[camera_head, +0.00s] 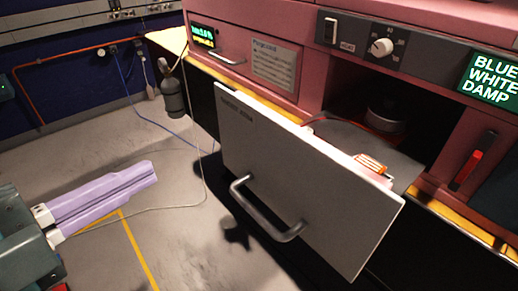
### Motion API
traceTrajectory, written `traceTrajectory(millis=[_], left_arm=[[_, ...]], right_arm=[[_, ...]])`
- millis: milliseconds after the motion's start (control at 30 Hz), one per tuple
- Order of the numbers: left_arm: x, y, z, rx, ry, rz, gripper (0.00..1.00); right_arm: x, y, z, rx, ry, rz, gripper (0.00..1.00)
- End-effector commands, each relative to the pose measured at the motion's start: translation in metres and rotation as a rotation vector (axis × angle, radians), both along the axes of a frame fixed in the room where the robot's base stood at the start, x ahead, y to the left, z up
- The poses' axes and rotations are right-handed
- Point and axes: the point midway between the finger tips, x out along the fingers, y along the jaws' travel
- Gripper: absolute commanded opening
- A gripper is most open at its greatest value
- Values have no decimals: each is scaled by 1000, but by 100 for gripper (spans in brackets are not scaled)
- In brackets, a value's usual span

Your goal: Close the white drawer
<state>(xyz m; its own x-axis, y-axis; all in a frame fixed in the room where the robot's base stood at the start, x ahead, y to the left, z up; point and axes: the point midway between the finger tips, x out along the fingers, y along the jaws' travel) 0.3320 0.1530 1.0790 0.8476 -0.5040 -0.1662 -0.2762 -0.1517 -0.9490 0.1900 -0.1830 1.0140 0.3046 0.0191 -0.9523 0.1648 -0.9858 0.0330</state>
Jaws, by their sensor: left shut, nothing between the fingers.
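The white drawer (300,175) stands pulled out from a pink console, its large pale front panel tilted in the picture. A curved metal handle (262,212) is on the lower part of the panel. Part of the drawer's inside shows behind the panel's top edge. My left gripper (148,174) is at the left with its purple fingers shut and empty. It points right toward the drawer front and is clear of it, with floor showing between them. My right gripper is not in view.
The pink console (312,62) carries a switch, a white knob (382,47) and a lit green text screen (490,80). A small striped orange item (371,164) shows at the drawer's top edge. Thin cables cross the grey floor (185,235).

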Motion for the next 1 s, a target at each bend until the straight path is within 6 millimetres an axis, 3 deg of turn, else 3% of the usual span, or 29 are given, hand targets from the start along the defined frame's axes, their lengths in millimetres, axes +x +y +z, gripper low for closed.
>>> traceTrajectory(millis=[33,233,467,1000], left_arm=[[-3,0,-36,34,-60,-58,0],[-20,-5,-61,106,-251,-229,0],[-20,-11,-59,117,-305,-272,0],[54,-84,-57,115,-304,-269,0]], right_arm=[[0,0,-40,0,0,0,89],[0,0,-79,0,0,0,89],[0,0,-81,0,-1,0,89],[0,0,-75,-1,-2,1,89]])
